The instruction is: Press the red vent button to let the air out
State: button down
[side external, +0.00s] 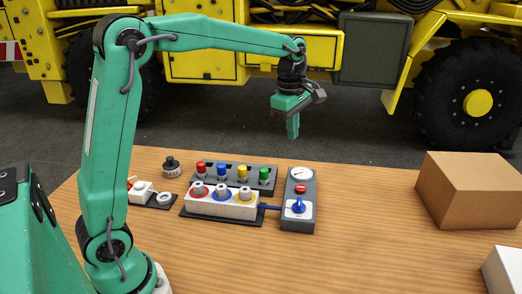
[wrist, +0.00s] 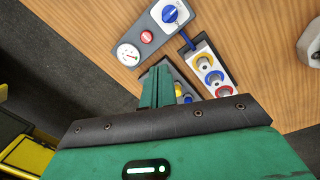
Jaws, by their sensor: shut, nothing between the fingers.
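The red vent button (side external: 300,189) sits on a grey panel (side external: 307,222), between a round white gauge (side external: 301,173) and a blue lever knob (side external: 298,206). In the wrist view the red button (wrist: 146,37) shows above my fingers, with the gauge (wrist: 128,54) and the blue knob (wrist: 170,13) on either side. My gripper (side external: 292,130) points down, shut and empty, in the air above the panel's far end. It does not touch the button. In the wrist view my gripper (wrist: 156,82) partly covers the coloured plugs.
Left of the panel, a white block (side external: 221,206) with coloured rings stands before a rack of coloured plugs (side external: 232,177). A blue hose (side external: 270,207) joins block and panel. A cardboard box (side external: 472,190) stands at the right. The table between panel and box is clear. A yellow vehicle stands behind.

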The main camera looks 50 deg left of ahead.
aim_at(300, 187)
jog(key=w+a+f+n+g, duration=0.1)
jog(key=w+f+n, duration=0.4)
jog(key=w, duration=0.1)
jog(key=shift+a+n, duration=0.15)
jog(key=shift+n, duration=0.25)
jog(key=shift+f, duration=0.2)
notch_tip(300, 187, down, 14)
jog(key=shift+r, duration=0.1)
dwell(0.7)
jog(key=shift+s+f, duration=0.1)
jog(key=shift+f, duration=1.1)
notch_tip(300, 187, up, 16)
jog(key=shift+w+f, duration=0.15)
jog(key=shift+w, duration=0.2)
dwell(0.6)
